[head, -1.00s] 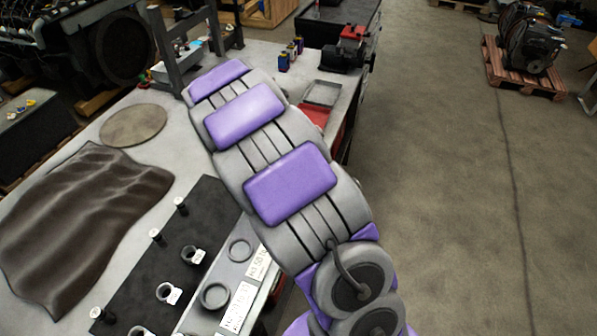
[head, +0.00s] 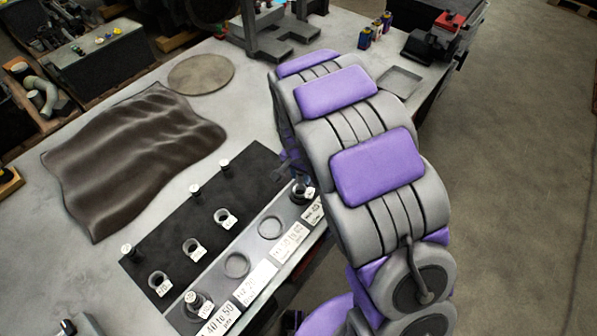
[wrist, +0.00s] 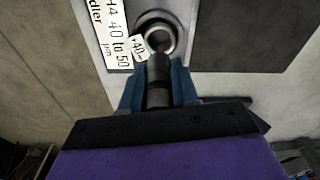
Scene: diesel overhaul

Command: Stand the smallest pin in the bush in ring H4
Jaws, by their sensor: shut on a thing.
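My gripper (wrist: 158,88) is shut on a dark cylindrical pin (wrist: 157,70), its blue fingers on either side. In the wrist view the pin's end overlaps the near edge of a ringed bush (wrist: 158,38) with a tag reading 40. Whether the pin's tip is inside or above the bush is unclear. The label beside it (wrist: 107,30) reads H4, 40 to 50 µm, idler. In the head view my gripper (head: 297,180) is mostly hidden behind my arm, at the right end of the ring strip, over a ring with a bush (head: 306,193).
Three pins stand on the black mat, one at its near left (head: 127,251). Three tagged bushes sit along it, one in the middle (head: 191,248). The strip has empty rings (head: 237,265) and a filled one at its left end (head: 196,304). A brown cloth (head: 135,150) lies behind.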

